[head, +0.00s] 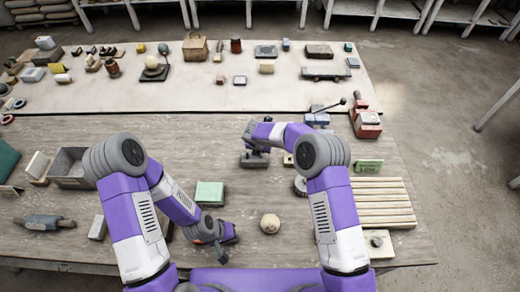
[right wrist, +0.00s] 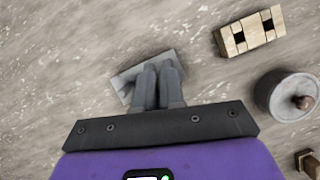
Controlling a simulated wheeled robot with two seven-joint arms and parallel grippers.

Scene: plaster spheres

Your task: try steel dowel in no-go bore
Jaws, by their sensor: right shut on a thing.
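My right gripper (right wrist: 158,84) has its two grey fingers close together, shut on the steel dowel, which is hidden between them. The fingertips are over a flat grey block (right wrist: 128,82); I cannot tell how far above it. No bore shows in that block, as the fingers cover part of it. In the head view the right gripper (head: 255,159) is at the middle of the near table. My left gripper (head: 222,248) hangs low near the front edge, and its fingers are too small to judge.
A pale block with two dark square openings (right wrist: 250,31) and a grey cylinder with a knob (right wrist: 288,96) lie right of my right gripper. A plaster sphere (head: 270,223), a green-topped block (head: 209,193) and a slatted board (head: 382,203) are nearer the front.

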